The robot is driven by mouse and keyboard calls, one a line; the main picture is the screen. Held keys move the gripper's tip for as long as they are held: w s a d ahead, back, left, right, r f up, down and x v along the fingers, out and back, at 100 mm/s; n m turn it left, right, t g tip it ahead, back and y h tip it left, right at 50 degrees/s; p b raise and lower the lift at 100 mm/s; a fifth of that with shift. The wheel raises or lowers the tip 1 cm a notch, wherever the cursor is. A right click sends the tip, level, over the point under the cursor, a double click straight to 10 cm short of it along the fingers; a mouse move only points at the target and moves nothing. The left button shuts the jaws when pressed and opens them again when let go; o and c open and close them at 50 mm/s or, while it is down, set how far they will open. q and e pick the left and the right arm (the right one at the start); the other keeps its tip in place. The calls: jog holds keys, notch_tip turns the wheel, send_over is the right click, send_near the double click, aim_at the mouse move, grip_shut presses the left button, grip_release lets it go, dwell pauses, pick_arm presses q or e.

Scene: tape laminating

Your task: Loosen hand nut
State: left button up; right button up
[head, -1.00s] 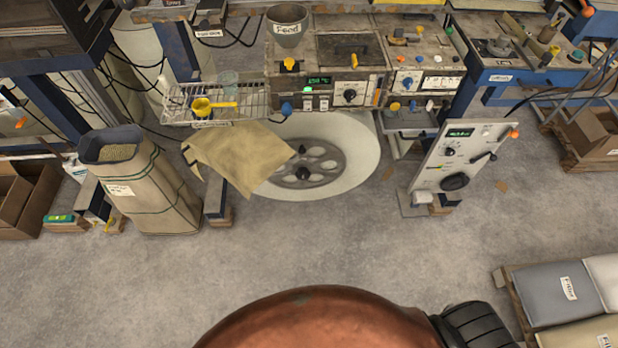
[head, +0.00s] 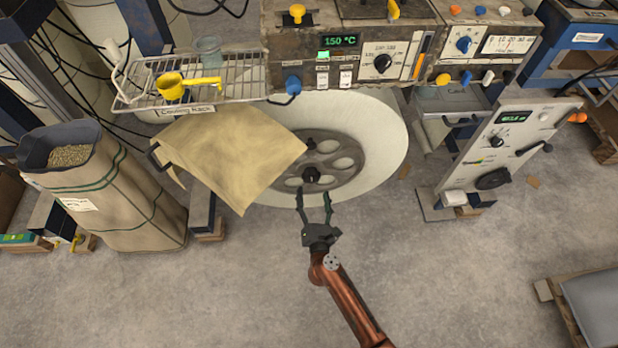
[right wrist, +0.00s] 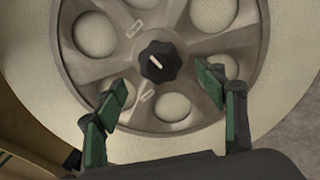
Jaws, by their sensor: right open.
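The hand nut (head: 311,175) is a small black lobed knob at the centre of a grey metal hub (head: 345,168) with round holes, on the front of a large pale roll (head: 385,150). In the right wrist view the hand nut (right wrist: 160,62) has a white line on its face. My right gripper (head: 314,192) is open and empty, just below the hand nut in the head view. In the right wrist view its two green-padded fingers (right wrist: 175,90) stand apart, to either side of and below the nut. I see no contact with it. My left gripper is out of view.
A tan cloth sheet (head: 225,150) hangs left of the hub and covers part of the roll. Above are a wire cooling rack (head: 235,88) and a control box reading 150 °C (head: 340,42). A slanted control panel (head: 500,145) stands right.

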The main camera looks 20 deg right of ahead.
aim_at(312, 180)
jog(key=b+x, duration=0.1)
jog(key=x, duration=0.5)
jog(key=shift+f, duration=0.15)
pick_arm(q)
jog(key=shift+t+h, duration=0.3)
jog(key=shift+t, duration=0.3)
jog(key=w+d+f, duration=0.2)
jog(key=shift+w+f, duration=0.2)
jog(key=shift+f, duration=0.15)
pick_arm(e)
jog(key=shift+w+d, duration=0.15)
jog(key=shift+w, duration=0.3)
jog(key=shift+c, duration=0.2)
jog(key=c, duration=1.2)
